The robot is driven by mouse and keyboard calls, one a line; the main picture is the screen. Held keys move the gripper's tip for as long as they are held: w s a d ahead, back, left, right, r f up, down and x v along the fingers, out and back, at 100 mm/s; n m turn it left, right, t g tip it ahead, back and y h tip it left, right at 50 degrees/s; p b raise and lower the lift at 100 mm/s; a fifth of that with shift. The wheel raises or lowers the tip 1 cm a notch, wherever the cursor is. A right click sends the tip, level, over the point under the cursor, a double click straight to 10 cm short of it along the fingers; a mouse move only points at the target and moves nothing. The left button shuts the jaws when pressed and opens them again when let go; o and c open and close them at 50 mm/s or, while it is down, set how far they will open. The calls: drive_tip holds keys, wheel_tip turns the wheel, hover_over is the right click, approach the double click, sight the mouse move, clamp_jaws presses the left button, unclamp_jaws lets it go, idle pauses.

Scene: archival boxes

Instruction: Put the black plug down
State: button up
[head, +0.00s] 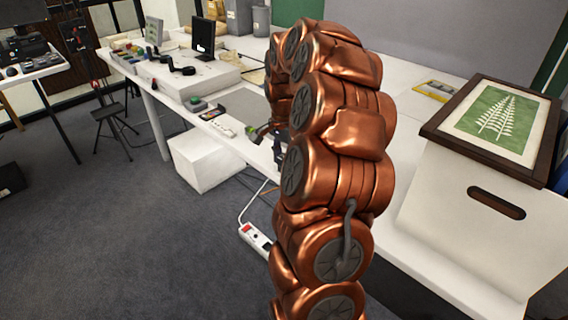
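My copper-coloured arm fills the middle of the head view and hides much of the table behind it. My gripper (277,146) shows only as small dark parts at the left edge of the arm, over the white table. Whether it is open or shut cannot be told. A small dark item with a green end (257,133) is just left of it; I cannot tell if they touch. I cannot make out the black plug for certain; it may be hidden by the gripper or arm.
A white power strip (256,238) with a red switch is low beside the table. A white box (203,158) is under the table edge. At right, a framed fern picture (497,122) lies on a pale archival box (465,225). Small items crowd the table (237,146) at left.

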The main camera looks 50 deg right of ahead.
clamp_jaws()
